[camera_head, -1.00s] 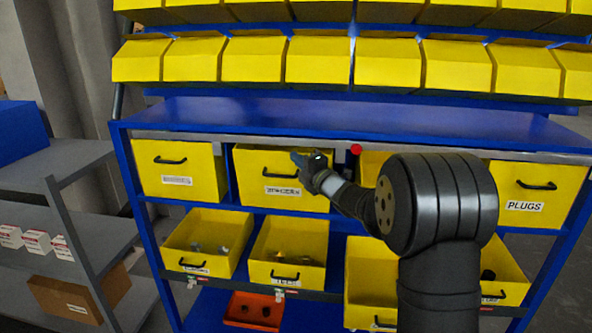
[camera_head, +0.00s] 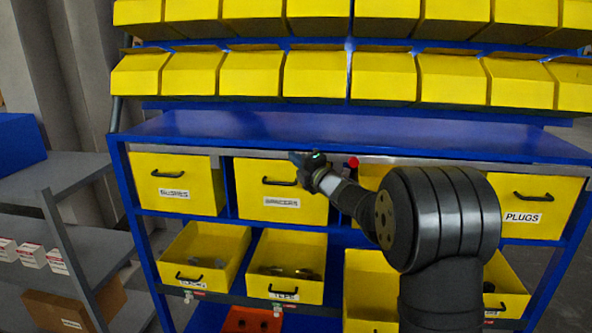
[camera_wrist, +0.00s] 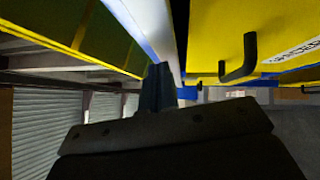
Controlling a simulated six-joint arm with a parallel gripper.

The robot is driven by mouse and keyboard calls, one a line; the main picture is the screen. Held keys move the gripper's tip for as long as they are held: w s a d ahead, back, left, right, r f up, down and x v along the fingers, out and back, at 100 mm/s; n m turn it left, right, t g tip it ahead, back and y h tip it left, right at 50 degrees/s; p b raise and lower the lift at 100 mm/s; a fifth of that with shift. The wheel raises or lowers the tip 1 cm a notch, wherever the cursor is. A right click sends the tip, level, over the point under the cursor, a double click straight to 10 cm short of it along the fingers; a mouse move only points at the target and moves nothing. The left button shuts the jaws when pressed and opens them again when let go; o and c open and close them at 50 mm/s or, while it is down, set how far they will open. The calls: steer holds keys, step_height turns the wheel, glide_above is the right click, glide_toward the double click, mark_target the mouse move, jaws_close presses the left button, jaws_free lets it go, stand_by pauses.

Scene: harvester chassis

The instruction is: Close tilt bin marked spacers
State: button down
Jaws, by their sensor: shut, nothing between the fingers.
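The spacers bin (camera_head: 247,190) is a yellow bin with a black handle and a blurred white label, second from left in the row under the blue worktop. Its front looks near the shelf frame; I cannot tell whether it is fully closed. My gripper (camera_head: 297,157) is shut and empty at the bin's upper edge, above the right end of the handle. I cannot tell whether it touches the bin. In the wrist view, my shut fingers (camera_wrist: 157,88) point ahead. The handle (camera_wrist: 240,60) and part of the label (camera_wrist: 292,52) show at upper right.
The blue worktop (camera_head: 250,125) overhangs the bin row. A red button (camera_head: 352,163) sits right of my gripper. A yellow bin (camera_head: 150,178) is to the left, and the plugs bin (camera_head: 560,200) to the right. Open yellow bins (camera_head: 303,246) stick out below.

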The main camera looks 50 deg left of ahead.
steer(key=w+d+r, duration=0.6)
steer(key=d+r, duration=0.1)
steer(key=d, duration=0.3)
steer(key=shift+r, duration=0.35)
steer(key=shift+a, duration=0.1)
steer(key=s+a+f, duration=0.2)
steer(key=a+f, duration=0.1)
steer(key=s+a+f, duration=0.2)
steer(key=a+f, duration=0.1)
steer(key=s+a+f, duration=0.2)
steer(key=a+f, duration=0.1)
steer(key=shift+a+f, duration=0.3)
steer(key=shift+a, duration=0.1)
steer(key=shift+f, duration=0.75)
